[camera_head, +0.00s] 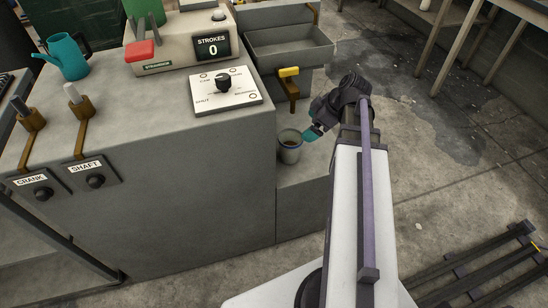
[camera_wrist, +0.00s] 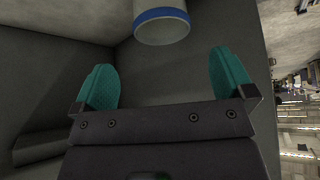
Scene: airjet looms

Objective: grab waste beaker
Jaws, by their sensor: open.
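The waste beaker (camera_head: 289,152) is a small grey cup with a blue band and dark contents, standing upright on the low grey ledge below the tap. In the wrist view the beaker (camera_wrist: 161,27) shows at the top with its blue band, just beyond the fingertips and centred roughly between them. My gripper (camera_wrist: 165,75) has two teal fingers spread apart with nothing between them. In the head view my gripper (camera_head: 311,134) is at the beaker's right side, close to its rim; whether it touches cannot be told.
A yellow-handled tap (camera_head: 289,83) hangs above the beaker under a grey sink (camera_head: 290,48). The bench side (camera_head: 200,205) rises left of the ledge (camera_head: 303,185). A control box with a dial (camera_head: 224,91) and a teal watering can (camera_head: 68,58) stand on top.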

